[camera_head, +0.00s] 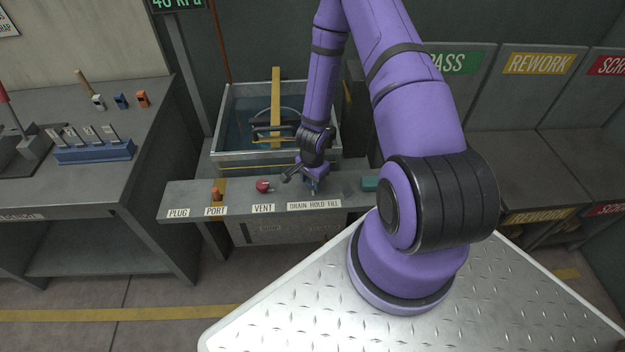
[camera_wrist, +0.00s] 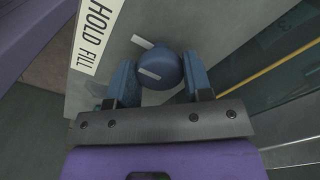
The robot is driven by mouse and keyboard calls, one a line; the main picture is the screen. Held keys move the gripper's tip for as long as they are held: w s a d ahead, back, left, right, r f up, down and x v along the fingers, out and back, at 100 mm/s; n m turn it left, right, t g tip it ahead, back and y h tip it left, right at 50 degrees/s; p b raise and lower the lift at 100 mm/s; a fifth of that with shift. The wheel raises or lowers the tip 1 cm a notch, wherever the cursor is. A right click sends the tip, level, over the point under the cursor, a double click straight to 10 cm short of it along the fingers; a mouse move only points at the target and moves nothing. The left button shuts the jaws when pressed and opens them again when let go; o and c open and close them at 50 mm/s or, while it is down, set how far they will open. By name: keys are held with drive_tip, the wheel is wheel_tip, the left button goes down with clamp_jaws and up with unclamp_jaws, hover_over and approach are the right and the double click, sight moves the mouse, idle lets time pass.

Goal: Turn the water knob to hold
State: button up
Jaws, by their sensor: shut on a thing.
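The blue water knob (camera_wrist: 172,70) stands on the grey bench behind the "DRAIN HOLD FILL" label (camera_head: 314,205). My gripper (camera_wrist: 160,78) is shut on it, one finger on each side, in the wrist view. A white bar on the knob lies on its label-facing side. The "DRAIN" word is out of the wrist view. In the head view my gripper (camera_head: 312,180) comes down over the knob and mostly hides it.
A water tank (camera_head: 222,140) with a yellow upright bar (camera_head: 275,105) stands behind the bench. A red vent knob (camera_head: 263,186) and an orange port piece (camera_head: 216,194) are to the left. A teal block (camera_head: 370,184) sits to the right.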

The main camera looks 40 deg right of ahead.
drive_tip(key=o, duration=0.9)
drive_tip(key=shift+r, duration=0.1)
wheel_tip(320, 180, up, 11)
drive_tip(key=shift+f, duration=0.2)
idle(0.4)
